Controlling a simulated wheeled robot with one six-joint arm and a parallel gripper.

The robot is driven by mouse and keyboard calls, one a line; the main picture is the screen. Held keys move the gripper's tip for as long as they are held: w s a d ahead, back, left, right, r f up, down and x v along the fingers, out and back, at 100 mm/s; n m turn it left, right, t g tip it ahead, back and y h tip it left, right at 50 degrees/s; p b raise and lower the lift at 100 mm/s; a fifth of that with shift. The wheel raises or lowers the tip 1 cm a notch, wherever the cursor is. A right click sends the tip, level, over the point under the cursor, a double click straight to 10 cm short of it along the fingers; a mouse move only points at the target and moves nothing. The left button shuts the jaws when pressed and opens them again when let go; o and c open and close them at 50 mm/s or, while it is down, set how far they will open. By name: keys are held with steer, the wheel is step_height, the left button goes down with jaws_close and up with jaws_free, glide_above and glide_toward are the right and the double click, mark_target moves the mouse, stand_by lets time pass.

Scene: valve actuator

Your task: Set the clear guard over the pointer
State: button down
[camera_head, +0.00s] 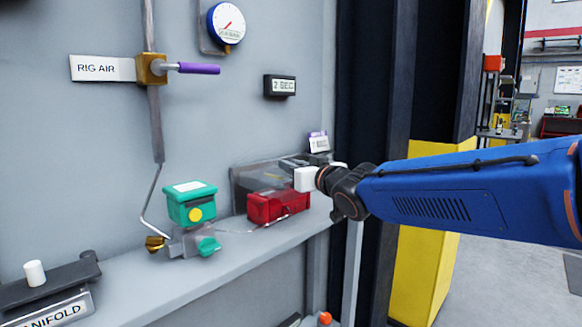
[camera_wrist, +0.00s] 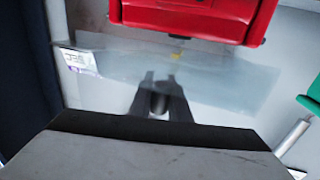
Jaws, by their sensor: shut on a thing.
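The clear guard (camera_head: 252,182) is a see-through smoky box shape at the shelf's right part, beside and partly over the red actuator (camera_head: 272,207). In the wrist view the guard (camera_wrist: 215,82) is a pale clear sheet spread in front of my fingers, below the red body (camera_wrist: 190,14). My gripper (camera_wrist: 160,98) is shut on a dark round grip at the guard; in the head view its fingers (camera_head: 291,163) are small and dark. A small yellow mark (camera_wrist: 176,55) shows beneath the red body; I cannot tell whether it is the pointer. Contact between guard and actuator is unclear.
A teal actuator (camera_head: 191,203) stands left on the grey shelf (camera_head: 170,290). A small tag (camera_head: 319,142) is on the wall behind my gripper. A purple-handled valve (camera_head: 198,68), gauge (camera_head: 226,24) and timer display (camera_head: 280,86) are above. A yellow-black post (camera_head: 425,230) stands right.

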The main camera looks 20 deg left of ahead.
steer(key=shift+s+a+f, duration=0.1)
steer(key=shift+s, duration=0.05)
steer(key=c, duration=1.7)
jaws_free()
steer(key=shift+s, duration=0.1)
steer(key=shift+o, duration=0.2)
steer(key=shift+s+d, duration=0.2)
steer(key=shift+d, duration=0.15)
steer(key=v, duration=1.6)
steer(key=shift+s+d, duration=0.15)
steer(key=shift+d, duration=0.1)
